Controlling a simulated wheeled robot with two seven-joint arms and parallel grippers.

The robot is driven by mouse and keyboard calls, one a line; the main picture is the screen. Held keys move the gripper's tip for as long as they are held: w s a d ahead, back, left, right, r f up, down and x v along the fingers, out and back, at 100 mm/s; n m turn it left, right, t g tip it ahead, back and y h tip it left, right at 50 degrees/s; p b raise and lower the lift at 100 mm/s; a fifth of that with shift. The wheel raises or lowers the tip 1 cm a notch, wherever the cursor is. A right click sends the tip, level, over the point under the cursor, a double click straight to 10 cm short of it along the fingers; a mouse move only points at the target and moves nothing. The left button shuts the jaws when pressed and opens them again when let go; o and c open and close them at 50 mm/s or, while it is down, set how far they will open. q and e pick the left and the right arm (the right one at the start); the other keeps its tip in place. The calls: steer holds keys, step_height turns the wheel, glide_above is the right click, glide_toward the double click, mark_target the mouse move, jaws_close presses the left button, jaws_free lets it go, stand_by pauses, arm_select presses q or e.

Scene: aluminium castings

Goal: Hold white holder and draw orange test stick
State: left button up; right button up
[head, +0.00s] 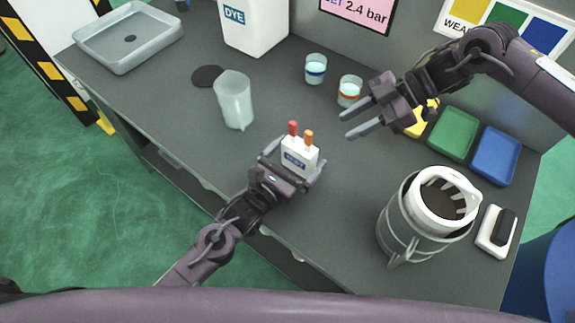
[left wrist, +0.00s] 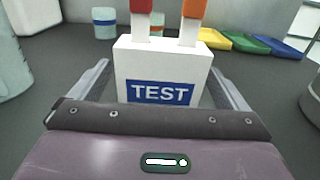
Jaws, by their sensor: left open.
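The white holder (head: 300,157) with a blue TEST label stands upright on the grey bench. A red-capped stick (head: 293,128) and an orange test stick (head: 308,137) stick up out of its top, the orange one on the right. My left gripper (head: 296,163) is open, with one finger on each side of the holder. In the left wrist view the holder (left wrist: 163,72) sits between the fingers with a gap visible on both sides. The orange stick (left wrist: 193,12) and red stick (left wrist: 141,10) are cut off at the top there. My right gripper (head: 348,126) is open and empty, right of the holder.
A clear beaker (head: 234,100) stands left behind the holder. Two small cups (head: 315,69) (head: 349,91) stand at the back. Yellow, green (head: 453,134) and blue (head: 496,156) trays lie right. A large canister (head: 418,225) stands at front right. A grey tray (head: 127,38) is far left.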

arm_select(q)
steer(key=shift+w+d, duration=0.2)
steer(key=shift+w, duration=0.2)
steer(key=shift+c, duration=0.3)
steer(key=c, duration=1)
